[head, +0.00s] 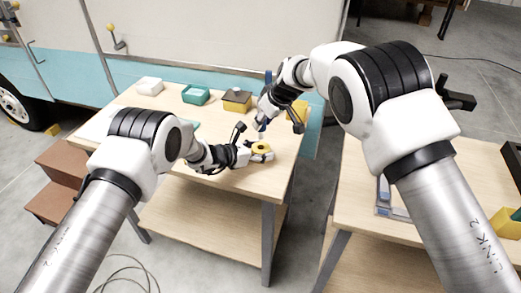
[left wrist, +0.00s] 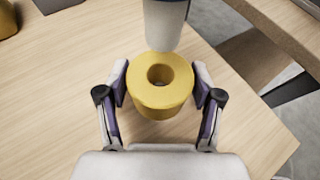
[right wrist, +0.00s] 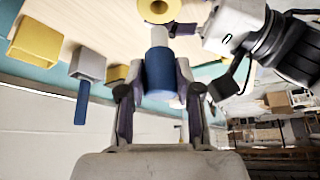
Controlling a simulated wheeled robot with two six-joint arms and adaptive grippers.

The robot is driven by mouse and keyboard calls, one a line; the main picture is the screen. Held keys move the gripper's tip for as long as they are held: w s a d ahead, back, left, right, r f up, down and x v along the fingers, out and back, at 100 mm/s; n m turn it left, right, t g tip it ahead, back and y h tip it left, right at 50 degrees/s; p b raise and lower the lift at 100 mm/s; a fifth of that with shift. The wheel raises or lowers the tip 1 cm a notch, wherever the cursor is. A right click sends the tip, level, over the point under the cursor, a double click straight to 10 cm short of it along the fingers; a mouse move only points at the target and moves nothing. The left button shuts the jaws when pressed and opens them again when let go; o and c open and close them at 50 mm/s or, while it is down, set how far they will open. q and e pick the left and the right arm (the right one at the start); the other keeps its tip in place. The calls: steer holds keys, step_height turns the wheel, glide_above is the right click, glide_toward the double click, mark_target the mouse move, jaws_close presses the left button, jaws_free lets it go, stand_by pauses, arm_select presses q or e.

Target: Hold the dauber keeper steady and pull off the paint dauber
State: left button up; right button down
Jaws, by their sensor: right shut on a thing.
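The dauber keeper (left wrist: 150,95), a thick yellow ring with a round hole, stands on the wooden table and also shows in the head view (head: 261,148). The hole is open and empty. The paint dauber (right wrist: 158,70), a blue cylinder with a pale end, is shut in my right gripper (right wrist: 158,88). Its pale end (left wrist: 162,25) hangs above the far side of the keeper, apart from it. The head view shows both grippers near the table's right edge.
A white box (head: 149,86), a teal tray (head: 195,94) and a yellow-and-grey box (head: 237,100) stand along the table's back. The table's bare surface (head: 228,178) shows in front of my left gripper. A second table (head: 352,185) stands to the right across a gap.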

arm_select(q)
steer(key=shift+o, duration=0.7)
